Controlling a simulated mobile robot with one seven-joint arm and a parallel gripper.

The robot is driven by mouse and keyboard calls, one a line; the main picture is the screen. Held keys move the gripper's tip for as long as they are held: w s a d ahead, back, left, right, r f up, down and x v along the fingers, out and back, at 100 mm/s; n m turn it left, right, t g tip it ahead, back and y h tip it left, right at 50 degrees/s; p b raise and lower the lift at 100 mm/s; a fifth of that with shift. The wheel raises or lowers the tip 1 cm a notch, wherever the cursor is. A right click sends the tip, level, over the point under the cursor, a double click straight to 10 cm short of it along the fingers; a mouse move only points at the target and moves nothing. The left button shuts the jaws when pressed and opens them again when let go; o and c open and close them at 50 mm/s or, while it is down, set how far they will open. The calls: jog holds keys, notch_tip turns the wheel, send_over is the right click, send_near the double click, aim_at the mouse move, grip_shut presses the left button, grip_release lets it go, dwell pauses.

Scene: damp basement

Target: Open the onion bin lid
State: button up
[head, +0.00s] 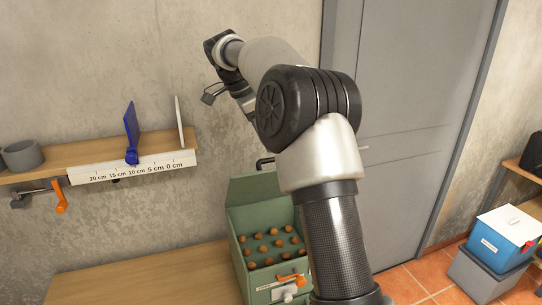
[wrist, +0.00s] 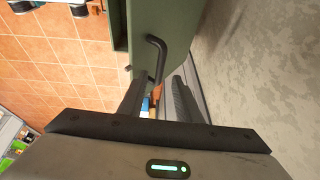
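The green bin (head: 234,240) stands at the lower middle of the head view. Its top is open, showing several small brown round things (head: 277,243) in rows. The green lid (head: 252,190) stands raised at the back, with a black handle (head: 264,162) at its top edge. In the wrist view the lid (wrist: 165,18) and the bent black handle (wrist: 157,55) are ahead of my gripper (wrist: 162,85). Its two dark fingers are apart, with the handle's near end by the left finger; I cannot tell whether they touch. My arm hides the gripper in the head view.
A wall shelf (head: 70,160) with a grey cup (head: 22,155), blue piece (head: 131,128) and ruler strip (head: 135,168) is left. A grey door (head: 400,90) is behind my arm. A blue box (head: 500,238) stands right.

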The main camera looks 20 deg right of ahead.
jog(key=x, duration=0.5)
grip_shut()
